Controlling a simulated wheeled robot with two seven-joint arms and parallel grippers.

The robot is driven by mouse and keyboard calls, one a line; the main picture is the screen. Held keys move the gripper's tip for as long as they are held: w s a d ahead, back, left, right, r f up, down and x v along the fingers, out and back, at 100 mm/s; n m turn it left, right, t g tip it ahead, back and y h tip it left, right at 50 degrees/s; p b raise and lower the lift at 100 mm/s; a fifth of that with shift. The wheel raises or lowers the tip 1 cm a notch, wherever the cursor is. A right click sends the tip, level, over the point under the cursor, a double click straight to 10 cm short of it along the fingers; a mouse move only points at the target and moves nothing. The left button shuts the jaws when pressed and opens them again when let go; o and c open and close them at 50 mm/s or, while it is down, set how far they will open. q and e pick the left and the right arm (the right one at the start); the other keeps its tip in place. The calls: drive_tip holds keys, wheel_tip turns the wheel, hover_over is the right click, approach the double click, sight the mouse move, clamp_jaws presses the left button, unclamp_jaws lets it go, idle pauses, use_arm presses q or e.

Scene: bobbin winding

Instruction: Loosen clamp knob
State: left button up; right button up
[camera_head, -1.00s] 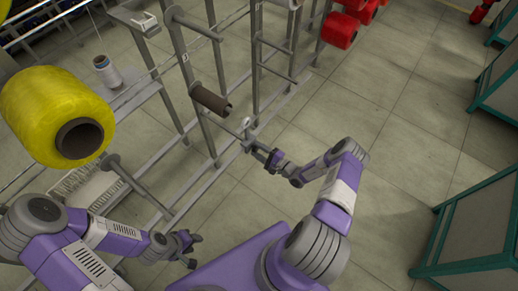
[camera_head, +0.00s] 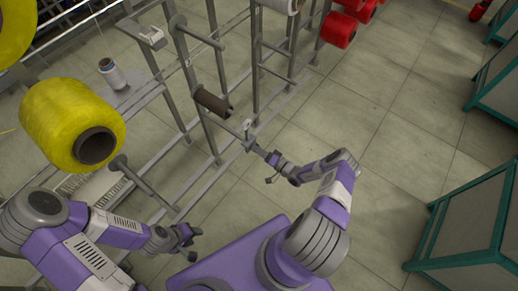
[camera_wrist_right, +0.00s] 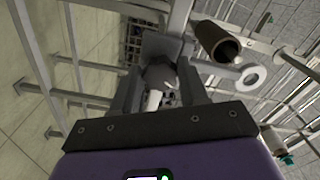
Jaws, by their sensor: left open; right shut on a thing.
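My right gripper (camera_head: 257,149) reaches a clamp (camera_head: 249,136) on a bar of the grey metal rack. In the right wrist view its two fingers (camera_wrist_right: 158,88) are shut on the dark clamp knob (camera_wrist_right: 158,73). The fingers hide part of the knob, and I cannot tell how tight the clamp is. A pale ring-shaped eyelet (camera_wrist_right: 252,76) sits just right of the fingers. My left gripper (camera_head: 192,241) is open and empty at lower left, apart from the rack.
A brown empty tube (camera_head: 211,101) sits on a rack post close to the clamp. A large yellow bobbin (camera_head: 60,115) and a white thread cone (camera_head: 110,73) are at left. Red bobbins (camera_head: 338,29) hang behind. Teal-framed cabinets (camera_head: 470,225) stand at right. The floor between is open.

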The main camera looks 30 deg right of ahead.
drive_tip(key=n+p, duration=0.2)
drive_tip(key=n, duration=0.3)
drive_tip(key=shift+n+p, duration=0.3)
idle(0.4)
drive_tip(key=o, duration=1.1)
drive_tip(key=shift+c, duration=0.2)
drive_tip(key=p+v, duration=0.1)
drive_tip(key=v, duration=0.6)
drive_tip(key=shift+s, duration=0.3)
